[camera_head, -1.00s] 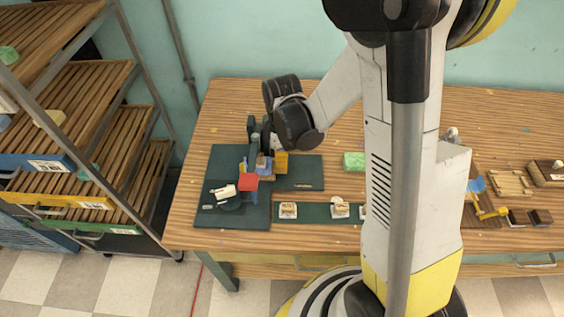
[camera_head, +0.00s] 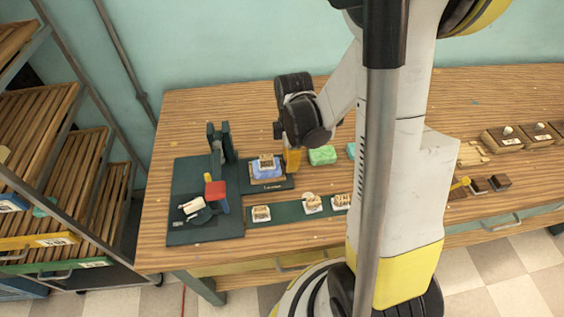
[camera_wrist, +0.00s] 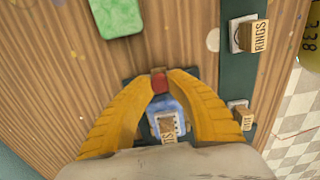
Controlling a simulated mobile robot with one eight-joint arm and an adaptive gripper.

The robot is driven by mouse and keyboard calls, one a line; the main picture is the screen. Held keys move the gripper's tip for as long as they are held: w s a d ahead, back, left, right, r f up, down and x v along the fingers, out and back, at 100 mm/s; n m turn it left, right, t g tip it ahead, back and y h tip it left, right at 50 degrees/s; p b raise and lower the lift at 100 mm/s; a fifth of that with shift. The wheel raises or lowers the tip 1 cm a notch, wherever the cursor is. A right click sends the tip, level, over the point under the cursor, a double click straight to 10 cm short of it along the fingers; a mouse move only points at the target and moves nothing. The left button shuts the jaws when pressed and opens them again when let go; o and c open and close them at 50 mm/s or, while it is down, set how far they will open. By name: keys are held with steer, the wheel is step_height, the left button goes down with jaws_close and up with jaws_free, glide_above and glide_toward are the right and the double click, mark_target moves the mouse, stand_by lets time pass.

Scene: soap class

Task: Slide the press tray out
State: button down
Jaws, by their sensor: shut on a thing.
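The press (camera_head: 222,145) is a dark green upright at the back of a dark base plate on the table's left part. The press tray (camera_head: 282,183), a dark slab, lies to the right of the upright, clear of it. A blue soap block (camera_head: 266,172) sits on the tray with a small lettered stamp on top; the block also shows in the wrist view (camera_wrist: 160,100). My gripper (camera_head: 292,160) is at the tray's right end. In the wrist view its yellow fingers (camera_wrist: 160,80) are closed around a red knob (camera_wrist: 160,85) at the tray's end.
A green soap block (camera_head: 322,155) lies right of my gripper. A dark green strip (camera_head: 287,212) with several stamps runs along the front. A red block (camera_head: 215,190) stands on the press base. A slatted shelf (camera_head: 60,180) stands left of the table. Bare wood lies behind the tray.

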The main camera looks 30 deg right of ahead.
steer(key=shift+s+d, duration=0.1)
steer(key=shift+d, duration=0.05)
steer(key=c, duration=1.2)
jaws_free()
steer(key=shift+d, duration=0.15)
steer(key=shift+r, duration=0.1)
step_height(320, 180, up, 12)
steer(key=shift+f, duration=0.1)
steer(key=s+a+r+m+t, duration=0.2)
steer(key=a+m, duration=0.1)
steer(key=m, duration=0.1)
steer(key=s+a+r+m+t, duration=0.2)
steer(key=a+r+m, duration=0.1)
steer(key=a+m, duration=0.1)
steer(key=s+a+r+m+t, duration=0.2)
steer(key=a+m+t, duration=0.1)
steer(key=a+m, duration=0.1)
steer(key=shift+s+a+r+m, duration=0.15)
steer(key=shift+a+r+m, duration=0.1)
steer(key=shift+m, duration=0.55)
